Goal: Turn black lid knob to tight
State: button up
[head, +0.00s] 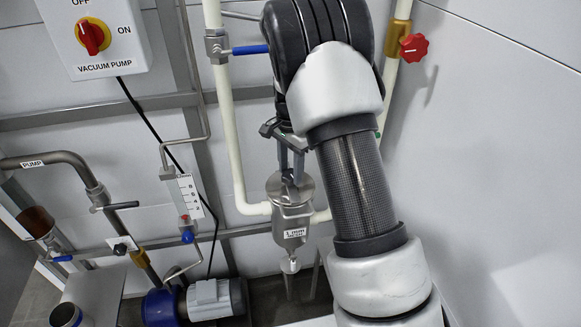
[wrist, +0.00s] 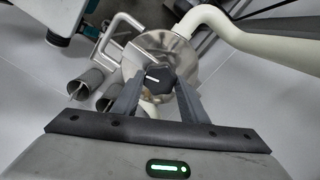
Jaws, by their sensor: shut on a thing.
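The black lid knob (wrist: 158,78) sits on top of a round metal lid (wrist: 146,46) in the wrist view, with a short white line on its top. My gripper (wrist: 157,88) is shut on the knob, one finger on each side. In the head view, my gripper (head: 291,172) reaches down onto the top of the small steel canister (head: 291,212). The canister is upright and carries a white label. The knob is mostly hidden by the fingers there, and I cannot tell any tight marking.
Cream pipes (head: 233,130) run behind and beside the canister. A blue-handled valve (head: 250,49), a red valve knob (head: 413,47) and a vacuum pump switch box (head: 97,36) are around it. A blue and grey pump (head: 208,299) stands low at the left.

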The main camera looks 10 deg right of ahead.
aim_at(290, 174)
jog(key=shift+m+p, duration=0.3)
jog(key=shift+m, duration=1)
jog(key=o, duration=1)
jog(key=shift+o, duration=0.2)
notch_tip(290, 174, up, 12)
